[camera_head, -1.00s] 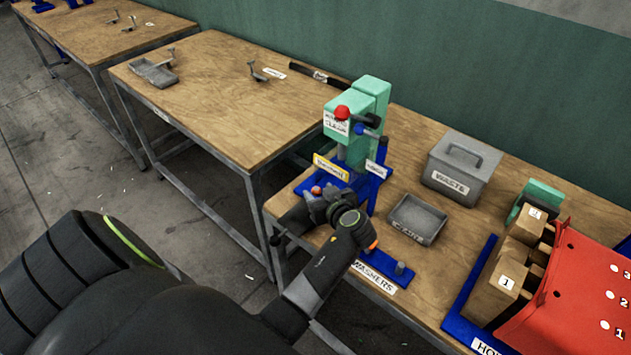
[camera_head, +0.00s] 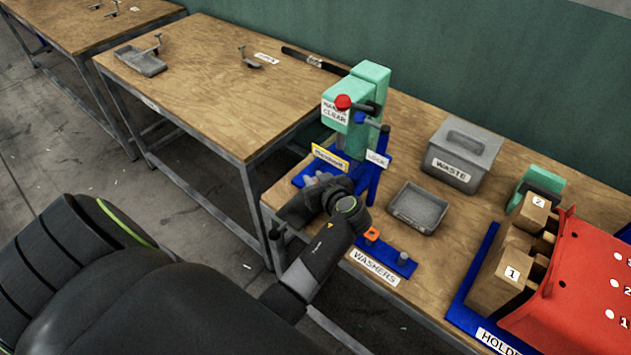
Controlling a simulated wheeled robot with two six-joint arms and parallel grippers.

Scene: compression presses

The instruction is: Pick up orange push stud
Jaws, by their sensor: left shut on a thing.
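My left gripper (camera_head: 318,182) is shut at the front of the green press (camera_head: 370,84), low over its blue base (camera_head: 304,176). The orange push stud itself does not show now; the jaws and wrist cover the spot where a small orange-red piece showed earlier, and the gripper appears shut on it. My right gripper is out of view.
The press has a red knob (camera_head: 343,102) and a lock post close to my wrist. A small grey tray (camera_head: 418,207), a grey waste box (camera_head: 463,156) and a red holder panel (camera_head: 580,285) stand to the right. The left table (camera_head: 215,80) is mostly clear.

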